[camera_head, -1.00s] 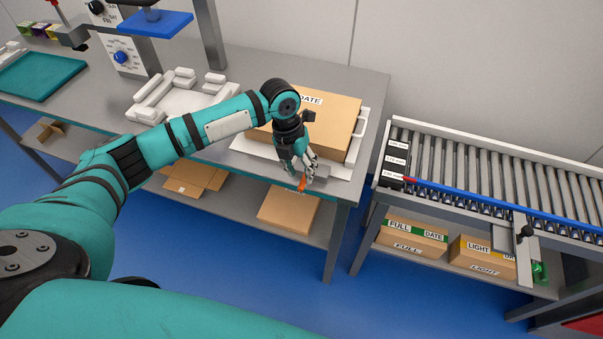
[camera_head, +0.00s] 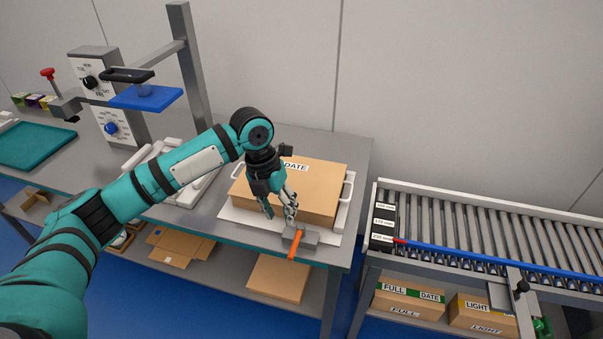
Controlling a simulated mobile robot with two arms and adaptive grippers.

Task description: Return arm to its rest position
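My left arm comes in from the left over the grey workbench (camera_head: 360,160). My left gripper (camera_head: 281,215) points down in front of the closed cardboard box (camera_head: 318,188), with its fingers apart. A grey block with an orange handle (camera_head: 298,240) is at the bench's front edge just beyond the fingertips; I cannot tell whether they touch it. The box sits on a white tray (camera_head: 233,214) with white handles. My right gripper is not in view.
A roller conveyor (camera_head: 470,230) with a blue rail stands to the right, boxes (camera_head: 408,298) on the shelf below. A press with a blue plate (camera_head: 146,97) and a teal tray (camera_head: 32,146) are at the left. A white fixture (camera_head: 185,190) lies behind my arm.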

